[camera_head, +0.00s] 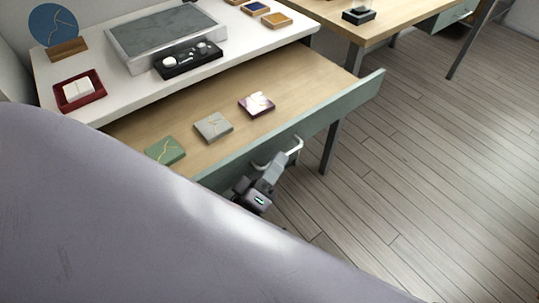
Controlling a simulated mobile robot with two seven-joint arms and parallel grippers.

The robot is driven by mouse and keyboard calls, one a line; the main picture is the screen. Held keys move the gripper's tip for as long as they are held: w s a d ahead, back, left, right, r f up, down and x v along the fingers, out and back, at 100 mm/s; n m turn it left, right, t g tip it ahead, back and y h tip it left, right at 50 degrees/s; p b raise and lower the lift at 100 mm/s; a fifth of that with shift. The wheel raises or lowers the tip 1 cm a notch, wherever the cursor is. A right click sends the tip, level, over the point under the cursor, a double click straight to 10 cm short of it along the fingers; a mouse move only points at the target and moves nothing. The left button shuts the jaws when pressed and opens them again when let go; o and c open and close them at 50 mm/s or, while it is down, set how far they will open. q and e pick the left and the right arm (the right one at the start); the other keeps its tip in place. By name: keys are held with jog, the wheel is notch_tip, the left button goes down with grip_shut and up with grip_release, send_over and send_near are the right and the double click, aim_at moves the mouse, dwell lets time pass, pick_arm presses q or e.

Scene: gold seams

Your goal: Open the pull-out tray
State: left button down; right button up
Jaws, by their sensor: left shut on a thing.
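The pull-out tray (222,148) extends out from under a white desktop, its wooden bottom in view. Its green front panel (343,108) faces the lower right. A pale bar handle (293,149) sits on that panel. My left gripper (272,170) is at the handle, shut on it. In the tray lie a green tile with gold seams (166,150), a grey tile (213,127) and a purple and white tile (257,104). My left arm hides the tray's near left end. My right gripper does not show.
The white desktop (128,91) holds a grey slab in a frame (165,36), a black tray (188,60), a red dish (80,91) and a blue disc on a stand (53,26). A wooden table (380,22) stands behind at right. The plank floor (420,150) at right is clear.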

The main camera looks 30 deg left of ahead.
pick_arm(q)
jog(key=shift+s+d, duration=0.1)
jog(key=shift+d, duration=0.05)
jog(key=c, duration=1.4)
grip_release()
jog(key=shift+c, duration=0.2)
jog(key=shift+s+f, duration=0.1)
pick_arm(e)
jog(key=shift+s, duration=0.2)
